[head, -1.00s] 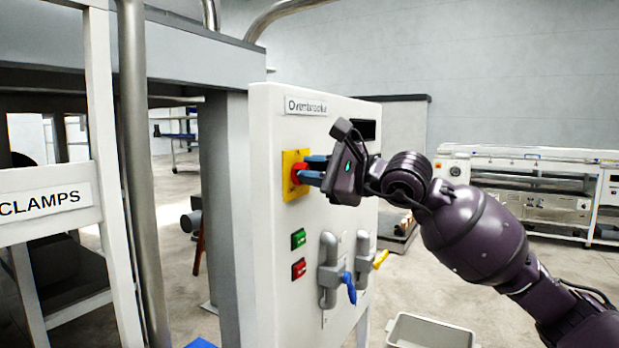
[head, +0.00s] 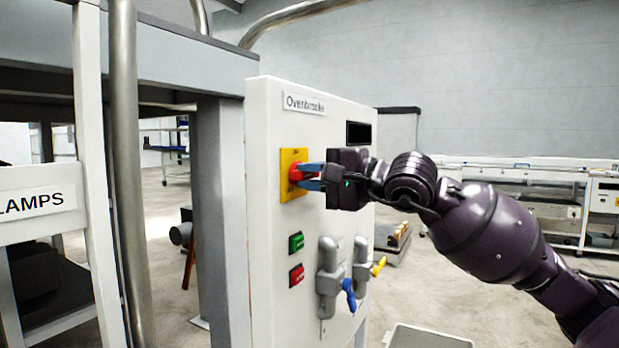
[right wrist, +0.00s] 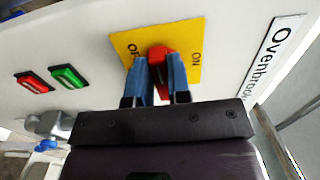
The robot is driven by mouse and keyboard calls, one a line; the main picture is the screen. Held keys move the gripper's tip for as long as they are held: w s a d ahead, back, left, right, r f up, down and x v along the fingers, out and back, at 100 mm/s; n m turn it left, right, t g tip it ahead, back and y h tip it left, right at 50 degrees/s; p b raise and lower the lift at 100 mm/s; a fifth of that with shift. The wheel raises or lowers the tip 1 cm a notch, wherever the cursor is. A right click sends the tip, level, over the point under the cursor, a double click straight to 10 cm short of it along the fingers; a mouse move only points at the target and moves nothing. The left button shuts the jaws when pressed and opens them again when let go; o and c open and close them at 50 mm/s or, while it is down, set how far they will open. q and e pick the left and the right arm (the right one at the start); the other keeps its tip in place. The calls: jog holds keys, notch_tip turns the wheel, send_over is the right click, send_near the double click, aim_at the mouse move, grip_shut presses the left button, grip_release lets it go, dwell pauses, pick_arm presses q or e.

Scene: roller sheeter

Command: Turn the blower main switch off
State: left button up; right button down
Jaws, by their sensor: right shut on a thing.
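The main switch is a red rotary knob (head: 295,174) on a yellow plate (head: 292,154), high on the white control panel (head: 262,240). My right gripper (head: 304,177) reaches in from the right, with its blue fingers shut on the red knob. In the right wrist view, the knob (right wrist: 161,52) sits between the fingertips (right wrist: 158,66). The yellow plate (right wrist: 186,40) has ON at the right and a partly hidden OFF at the left. The fingers cover part of the knob, so I cannot tell its exact setting. My left gripper is not in view.
A green button (head: 296,242) and a red button (head: 296,274) sit below the switch. Grey handles with a blue lever (head: 349,294) and a yellow lever (head: 379,266) stick out lower right. A metal pole (head: 124,150) and white frame stand left. A grey bin (head: 430,338) is below.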

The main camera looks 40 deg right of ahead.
dwell(0.4)
jog(key=c, duration=1.1)
grip_release()
jog(key=shift+o, duration=0.2)
jog(key=shift+s+d, duration=0.2)
jog(key=shift+s, duration=0.35)
jog(key=p+v, duration=0.2)
jog(key=v, duration=0.7)
jog(key=shift+s+d+p, duration=0.15)
jog(key=shift+s+p, duration=0.15)
jog(key=shift+p, duration=0.05)
